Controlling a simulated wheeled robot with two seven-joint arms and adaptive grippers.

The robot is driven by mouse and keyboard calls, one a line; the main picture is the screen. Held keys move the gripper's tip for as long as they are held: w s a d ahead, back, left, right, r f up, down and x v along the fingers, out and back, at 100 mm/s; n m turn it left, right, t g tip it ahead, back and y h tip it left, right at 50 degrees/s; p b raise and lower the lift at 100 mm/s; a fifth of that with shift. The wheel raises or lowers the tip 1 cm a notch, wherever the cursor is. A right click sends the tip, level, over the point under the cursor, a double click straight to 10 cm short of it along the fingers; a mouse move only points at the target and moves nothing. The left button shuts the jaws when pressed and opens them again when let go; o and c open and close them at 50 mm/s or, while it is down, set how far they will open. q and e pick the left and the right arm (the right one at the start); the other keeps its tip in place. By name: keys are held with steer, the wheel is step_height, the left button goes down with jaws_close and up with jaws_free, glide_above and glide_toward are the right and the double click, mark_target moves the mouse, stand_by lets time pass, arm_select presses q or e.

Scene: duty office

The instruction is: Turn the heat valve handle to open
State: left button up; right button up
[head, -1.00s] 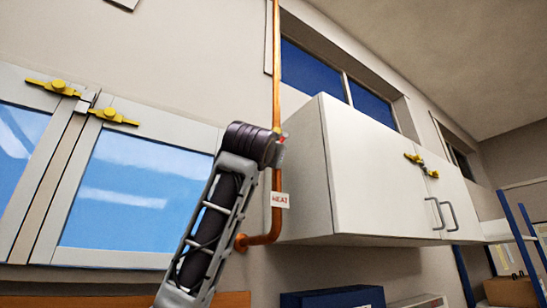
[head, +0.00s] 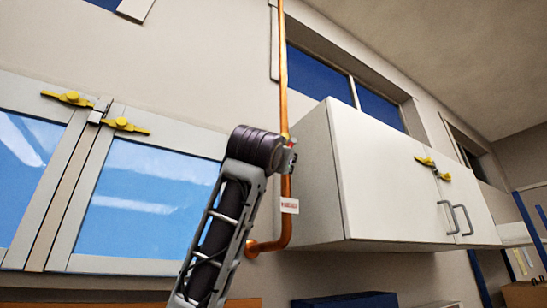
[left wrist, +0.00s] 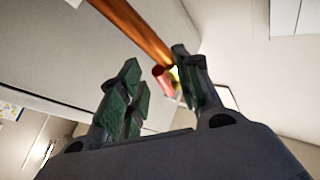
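A copper pipe (head: 284,60) runs down the wall beside the white cabinet and bends left at its foot. A small tag reading HEAT (head: 289,205) hangs on it. My left arm reaches up to the pipe, and its wrist hides most of the valve in the head view. My left gripper (left wrist: 157,82) is open in the left wrist view, its two dark green-padded fingers apart. The red valve handle (left wrist: 162,80) with a bit of yellow shows between the fingertips, closer to the right finger. I cannot tell whether a finger touches it. My right gripper is not in view.
A white wall cabinet (head: 370,180) with a yellow latch stands close to the right of the pipe. Framed blue-glazed panels (head: 150,205) with yellow latches are on the left. A blue box (head: 345,300) sits below the cabinet.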

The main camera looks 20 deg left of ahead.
arm_select(q)
steer(key=v, duration=1)
stand_by(0.3)
